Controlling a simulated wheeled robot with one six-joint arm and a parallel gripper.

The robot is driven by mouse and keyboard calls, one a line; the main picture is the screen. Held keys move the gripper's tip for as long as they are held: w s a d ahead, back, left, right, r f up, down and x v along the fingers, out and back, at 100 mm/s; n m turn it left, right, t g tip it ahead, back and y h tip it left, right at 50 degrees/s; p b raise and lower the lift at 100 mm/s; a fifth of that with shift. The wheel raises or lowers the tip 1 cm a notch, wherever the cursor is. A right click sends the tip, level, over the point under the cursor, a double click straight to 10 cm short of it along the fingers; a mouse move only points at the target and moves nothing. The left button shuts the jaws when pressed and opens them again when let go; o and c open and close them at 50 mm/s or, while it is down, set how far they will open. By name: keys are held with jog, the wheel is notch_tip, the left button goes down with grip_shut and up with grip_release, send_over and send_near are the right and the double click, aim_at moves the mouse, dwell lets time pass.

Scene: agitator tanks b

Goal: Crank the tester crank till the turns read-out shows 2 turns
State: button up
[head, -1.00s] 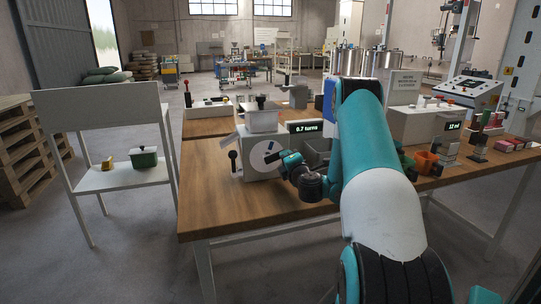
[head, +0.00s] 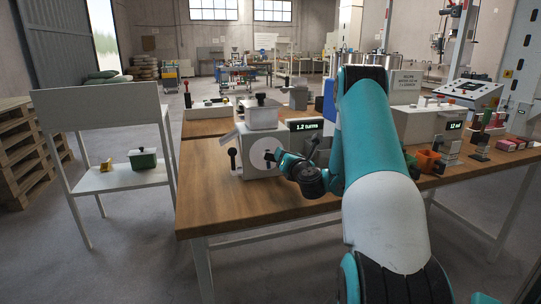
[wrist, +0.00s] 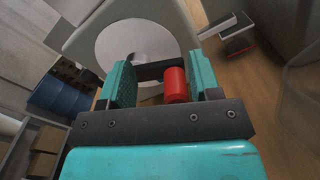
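The tester (head: 266,154) is a grey box on the wooden table, with a pale disc on its front. Its turns read-out (head: 303,126) shows 1.2 turns. In the wrist view, the disc (wrist: 140,45) carries a dark crank arm (wrist: 152,70) with a red crank handle (wrist: 176,85). My gripper (head: 274,157) is at the tester's front; its teal fingers (wrist: 162,84) stand apart on both sides of the handle. The handle is close to the right finger, perhaps touching it, with a clear gap to the left finger. In the head view, my gripper hides the handle.
A black-knobbed lever (head: 233,158) stands at the tester's left side. A white hopper (head: 262,116) sits on top. Right of my arm are an orange cup (head: 427,160) and a 12 ml read-out (head: 455,125). The table front (head: 235,212) is clear.

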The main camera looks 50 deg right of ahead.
jog(key=shift+n, duration=0.8)
jog(key=n+b, duration=0.3)
jog(key=n, duration=0.3)
jog(key=shift+f, duration=0.2)
jog(key=n+b, duration=0.1)
jog(key=n, duration=0.3)
jog(key=shift+r+n, duration=0.15)
jog(key=shift+n, duration=0.15)
jog(key=n+b, duration=0.2)
jog(key=n, duration=0.1)
jog(key=n+b, duration=0.2)
jog(key=n, duration=0.1)
jog(key=n+b, duration=0.1)
jog(key=shift+f+n, duration=0.25)
jog(key=shift+n, duration=0.15)
jog(key=n+b, duration=0.1)
jog(key=n, duration=0.1)
jog(key=n+b, duration=0.1)
jog(key=n, duration=0.1)
jog(key=shift+r, duration=0.35)
jog(key=shift+f, duration=0.15)
jog(key=shift+w+a+f+b, duration=0.15)
jog(key=shift+a+f+b, duration=0.15)
jog(key=shift+f+b, duration=0.5)
jog(key=shift+w+a+f+b, duration=0.25)
jog(key=shift+f+b, duration=0.3)
jog(key=shift+f, duration=0.5)
jog(key=shift+w+a+f+b, duration=0.1)
jog(key=shift+a+f+b, duration=0.25)
jog(key=shift+f+b, duration=0.45)
